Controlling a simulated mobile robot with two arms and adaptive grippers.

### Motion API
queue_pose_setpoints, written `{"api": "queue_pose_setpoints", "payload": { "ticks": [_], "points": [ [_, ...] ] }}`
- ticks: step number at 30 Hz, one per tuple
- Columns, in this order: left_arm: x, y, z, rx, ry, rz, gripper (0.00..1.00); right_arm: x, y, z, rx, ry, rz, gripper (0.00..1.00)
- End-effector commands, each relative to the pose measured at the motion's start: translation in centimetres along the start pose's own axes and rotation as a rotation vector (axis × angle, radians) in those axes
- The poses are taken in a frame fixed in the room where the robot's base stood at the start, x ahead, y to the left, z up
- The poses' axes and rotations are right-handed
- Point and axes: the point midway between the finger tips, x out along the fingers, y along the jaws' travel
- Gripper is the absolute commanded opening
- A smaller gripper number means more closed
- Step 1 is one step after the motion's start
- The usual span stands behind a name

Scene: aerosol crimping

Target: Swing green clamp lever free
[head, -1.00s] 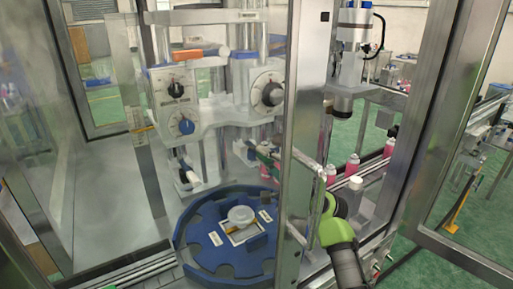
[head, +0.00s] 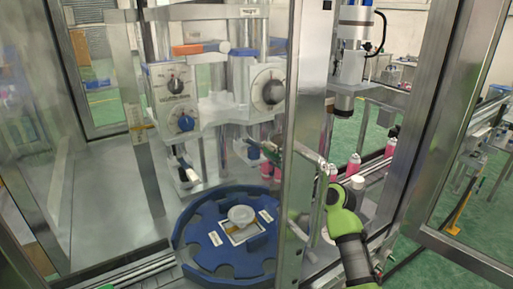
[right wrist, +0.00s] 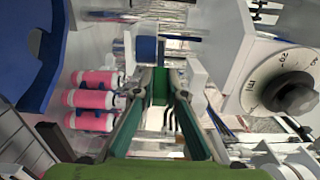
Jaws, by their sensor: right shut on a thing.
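The green clamp lever (right wrist: 160,80) shows as a green block in the right wrist view, between my fingertips. A blue block (right wrist: 146,49) sits just beyond it. My right gripper (right wrist: 160,94) is shut on the green lever, with its dark green fingers converging from both sides. In the head view my right gripper (head: 272,152) reaches behind the metal door post to the crimping machine; the lever is too small to make out there. My left gripper is not in view.
A metal post (head: 304,120) with a handle stands before my right arm. A blue rotary table (head: 203,255) lies below the machine (head: 215,115). Pink cans (right wrist: 92,98) stand close to the gripper. A dial (right wrist: 285,92) is at the right in the wrist view.

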Motion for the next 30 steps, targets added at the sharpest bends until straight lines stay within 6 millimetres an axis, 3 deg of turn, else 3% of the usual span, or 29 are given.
{"api": "queue_pose_setpoints", "payload": {
  "ticks": [18, 30],
  "points": [
    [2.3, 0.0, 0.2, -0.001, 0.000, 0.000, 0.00, 0.9, 0.1, -2.7, -0.001, 0.005, -0.002, 0.00],
    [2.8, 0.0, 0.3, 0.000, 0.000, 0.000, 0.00, 1.2, 0.1, -3.1, -0.002, 0.005, -0.002, 0.00]
  ]
}}
